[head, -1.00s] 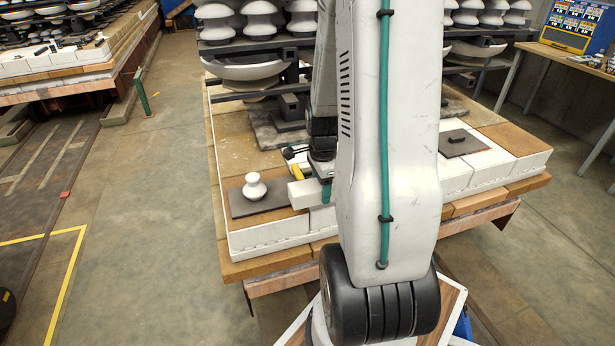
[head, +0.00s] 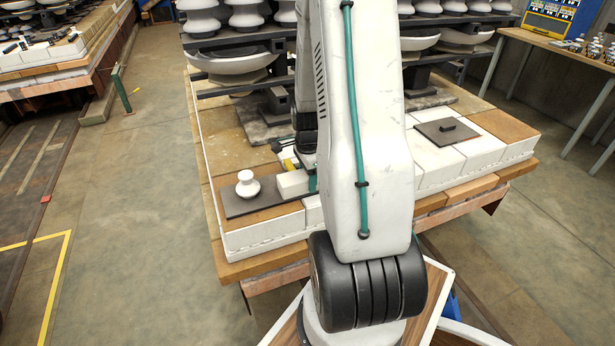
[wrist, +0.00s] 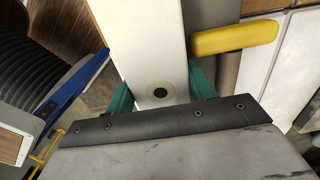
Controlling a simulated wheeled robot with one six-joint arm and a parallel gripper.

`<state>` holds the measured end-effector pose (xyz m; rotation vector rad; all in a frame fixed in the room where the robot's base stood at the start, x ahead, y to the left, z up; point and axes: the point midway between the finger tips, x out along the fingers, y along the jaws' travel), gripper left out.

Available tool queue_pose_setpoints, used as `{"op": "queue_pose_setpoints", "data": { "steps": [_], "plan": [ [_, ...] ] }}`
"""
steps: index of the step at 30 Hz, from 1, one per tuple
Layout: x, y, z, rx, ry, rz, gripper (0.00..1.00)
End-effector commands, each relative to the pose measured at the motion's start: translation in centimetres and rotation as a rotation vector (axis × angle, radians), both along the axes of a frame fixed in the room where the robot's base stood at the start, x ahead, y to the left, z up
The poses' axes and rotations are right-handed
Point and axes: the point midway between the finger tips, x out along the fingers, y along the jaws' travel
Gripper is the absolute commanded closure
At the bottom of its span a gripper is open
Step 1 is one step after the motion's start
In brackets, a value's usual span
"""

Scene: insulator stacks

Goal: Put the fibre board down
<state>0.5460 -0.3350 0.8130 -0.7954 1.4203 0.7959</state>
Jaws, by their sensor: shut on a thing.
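The fibre board, a white block (head: 293,184), is in my gripper at the front of the kiln car deck. In the head view its left end is beside a white insulator (head: 247,184) and over the right part of a dark plate (head: 243,205). I cannot tell whether it touches the plate. In the wrist view the board (wrist: 150,40) runs up between the teal fingers of my gripper (wrist: 160,90), which is shut on it. A round dark-centred mark shows on it. My arm hides the board's right end in the head view.
A yellow-handled tool (wrist: 235,37) lies close to the board. Shelves of insulators (head: 240,62) stand behind. A bench (head: 560,50) is at the far right.

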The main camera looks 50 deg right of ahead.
Motion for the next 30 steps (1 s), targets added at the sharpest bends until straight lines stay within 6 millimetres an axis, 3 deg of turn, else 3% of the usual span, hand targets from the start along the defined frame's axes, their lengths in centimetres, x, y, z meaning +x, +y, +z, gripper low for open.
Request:
{"op": "queue_pose_setpoints", "data": {
  "steps": [4,5,6,7,15,19,30],
  "plan": [
    [0.0,0.0,-0.4,0.001,0.001,0.000,0.76],
    [0.0,0.0,-0.3,0.001,0.001,0.000,0.37],
    [0.0,0.0,-0.3,0.001,0.001,0.000,0.26],
    [0.0,0.0,-0.3,0.000,0.000,0.000,0.24],
    [0.0,0.0,-0.2,0.000,0.000,0.000,0.24],
    [0.1,-0.1,0.8,-0.003,-0.003,0.000,0.24],
    [0.1,-0.1,8.4,-0.004,-0.005,0.000,0.24]
  ]
}}
